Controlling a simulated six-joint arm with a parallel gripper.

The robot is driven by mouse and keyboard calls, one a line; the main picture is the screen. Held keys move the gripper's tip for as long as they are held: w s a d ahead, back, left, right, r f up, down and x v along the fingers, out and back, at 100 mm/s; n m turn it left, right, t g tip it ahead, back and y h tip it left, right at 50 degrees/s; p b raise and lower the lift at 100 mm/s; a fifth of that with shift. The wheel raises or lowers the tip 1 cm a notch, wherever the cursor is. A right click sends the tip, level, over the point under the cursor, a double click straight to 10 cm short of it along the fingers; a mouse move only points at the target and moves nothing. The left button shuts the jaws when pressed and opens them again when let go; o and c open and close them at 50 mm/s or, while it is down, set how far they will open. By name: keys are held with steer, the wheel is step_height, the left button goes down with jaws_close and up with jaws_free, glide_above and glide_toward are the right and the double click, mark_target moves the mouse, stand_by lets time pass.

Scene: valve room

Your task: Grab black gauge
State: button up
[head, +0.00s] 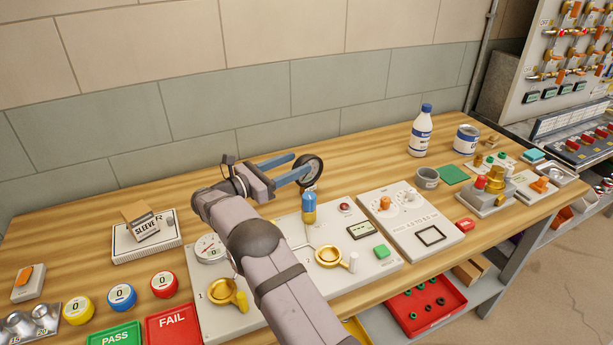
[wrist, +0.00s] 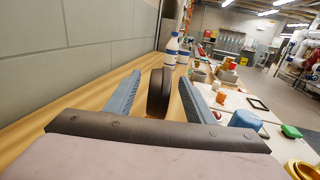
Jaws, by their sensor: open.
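The black gauge (head: 314,172) is a round dial with a thick black rim and a pale face, standing upright at the back of the bench. In the wrist view the black gauge (wrist: 158,93) shows edge-on between the two blue fingers. My gripper (head: 301,163) is open, its fingers pointing toward the gauge, with the near finger covering part of it. In the wrist view my gripper (wrist: 161,77) has a visible gap on each side of the gauge. What the gauge rests on is hard to tell.
A blue-and-yellow upright part (head: 309,210) stands on the white panel (head: 375,268) just in front of the gauge. A second white panel (head: 445,222) lies to its right. A white bottle (head: 420,135) stands farther right. The wall runs close behind; bare wood lies left of the gauge.

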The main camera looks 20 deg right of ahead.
mark_target(307, 159)
steer(key=p+x, duration=0.1)
steer(key=x, duration=0.4)
steer(key=shift+f+p, duration=0.1)
steer(key=shift+p, duration=0.3)
jaws_close()
